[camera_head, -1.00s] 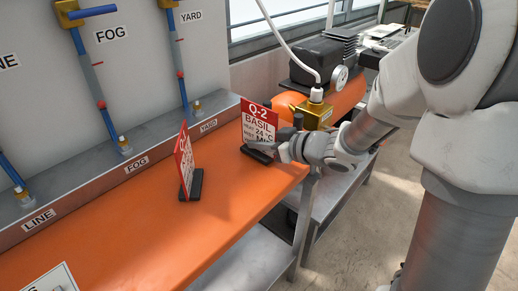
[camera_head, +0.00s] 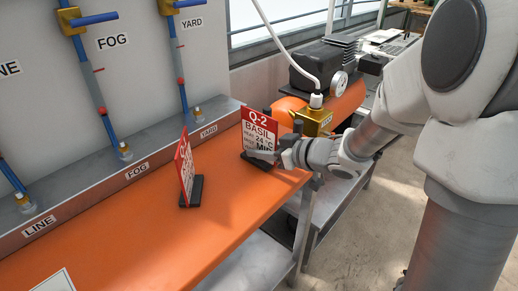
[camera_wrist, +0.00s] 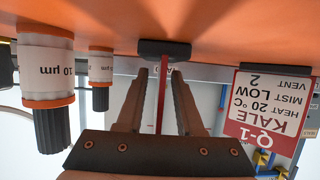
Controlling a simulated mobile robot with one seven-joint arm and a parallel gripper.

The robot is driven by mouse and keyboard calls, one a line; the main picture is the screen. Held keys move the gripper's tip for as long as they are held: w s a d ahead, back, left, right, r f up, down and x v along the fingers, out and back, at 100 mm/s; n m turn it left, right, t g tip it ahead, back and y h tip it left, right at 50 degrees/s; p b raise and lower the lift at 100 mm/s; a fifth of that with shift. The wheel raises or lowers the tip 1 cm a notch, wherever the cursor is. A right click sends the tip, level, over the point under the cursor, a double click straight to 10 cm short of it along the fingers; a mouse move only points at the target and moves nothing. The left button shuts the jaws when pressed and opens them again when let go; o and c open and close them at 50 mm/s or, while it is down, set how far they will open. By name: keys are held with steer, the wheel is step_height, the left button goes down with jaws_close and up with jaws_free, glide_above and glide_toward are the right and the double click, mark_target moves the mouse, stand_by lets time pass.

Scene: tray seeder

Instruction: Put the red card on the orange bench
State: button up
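A red-and-white card marked Q-2 BASIL (camera_head: 259,130) stands upright in a black foot (camera_head: 256,161) near the right end of the orange bench (camera_head: 150,230). My gripper (camera_head: 272,152) reaches it from the right. In the upside-down wrist view, this card shows edge-on as a thin red strip (camera_wrist: 162,100) between the two fingers of my gripper (camera_wrist: 161,78). A gap shows beside the card, so the fingers are open around it. A second red-and-white card, Q-1 KALE (camera_head: 184,166), stands in its own black foot to the left; it also shows in the wrist view (camera_wrist: 262,108).
A grey ledge labelled LINE, FOG and YARD (camera_head: 137,171) runs along the bench's back. A brass block (camera_head: 312,120) with a hose and gauge stands behind my gripper. The wrist view shows two orange-banded bottles (camera_wrist: 47,70), (camera_wrist: 100,68).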

steer(key=p+v, duration=0.3)
steer(key=v, duration=0.7)
steer(key=shift+r, duration=0.1)
steer(key=shift+s+d+p, duration=0.35)
steer(key=shift+s+d, duration=0.05)
steer(key=shift+r, duration=0.1)
steer(key=shift+w+d+r, duration=0.2)
steer(key=shift+w, duration=0.1)
steer(key=s+d+r+m+t+h, duration=0.2)
steer(key=d+r+m+h, duration=0.5)
steer(key=d+r+h, duration=0.3)
steer(key=s+a+f+m+g, duration=0.1)
steer(key=s+a+f+g, duration=0.2)
steer(key=s, duration=0.6)
steer(key=s+a+f+m+g, duration=0.1)
steer(key=s+a+g, duration=0.2)
steer(key=s+a, duration=0.35)
step_height(320, 180, up, 17)
steer(key=s+d+p, duration=0.1)
steer(key=p, duration=1.5)
steer(key=shift+s+d+y, duration=0.15)
steer(key=shift+d+y, duration=0.15)
steer(key=shift+d, duration=0.05)
